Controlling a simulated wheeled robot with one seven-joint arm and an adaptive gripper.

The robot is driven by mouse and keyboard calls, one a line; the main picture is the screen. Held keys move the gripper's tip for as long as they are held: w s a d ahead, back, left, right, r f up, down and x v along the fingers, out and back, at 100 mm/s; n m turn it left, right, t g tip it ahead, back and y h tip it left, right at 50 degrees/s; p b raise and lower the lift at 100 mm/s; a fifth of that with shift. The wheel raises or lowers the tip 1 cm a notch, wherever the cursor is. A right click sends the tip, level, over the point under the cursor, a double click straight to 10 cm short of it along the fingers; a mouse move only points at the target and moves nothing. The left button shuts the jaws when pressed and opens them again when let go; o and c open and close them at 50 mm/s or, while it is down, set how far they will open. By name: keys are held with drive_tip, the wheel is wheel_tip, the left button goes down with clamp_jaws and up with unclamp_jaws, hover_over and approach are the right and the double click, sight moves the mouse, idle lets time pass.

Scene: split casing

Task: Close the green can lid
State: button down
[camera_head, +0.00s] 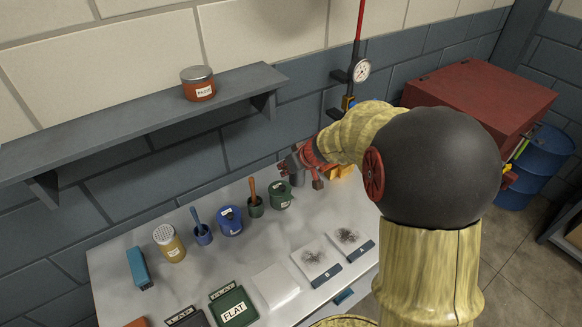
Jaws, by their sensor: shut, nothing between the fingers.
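My gripper (292,169), dark and red, is just above and behind the can, at the end of my arm reaching in from the right. It is shut with nothing held. I cannot tell whether it touches the can or its lid.
A wall shelf (130,122) holds a red can (198,84). Trays and pads lie in front.

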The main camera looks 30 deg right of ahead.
sight(287, 192)
drive_tip(key=shift+s+a+f+b, duration=0.1)
drive_tip(key=shift+s+f+b, duration=0.1)
drive_tip(key=shift+f, duration=0.65)
drive_tip(key=shift+s+f+b, duration=0.1)
drive_tip(key=shift+f+b, duration=0.05)
drive_tip(key=shift+f, duration=0.65)
drive_tip(key=b, duration=0.1)
drive_tip(key=f+b, duration=0.1)
drive_tip(key=b, duration=0.1)
drive_tip(key=shift+s+f, duration=0.3)
drive_tip(key=shift+s, duration=0.05)
drive_tip(key=shift+s+f+b, duration=0.1)
drive_tip(key=shift+s+b, duration=0.1)
drive_tip(key=shift+b, duration=0.1)
drive_tip(key=shift+a, duration=0.1)
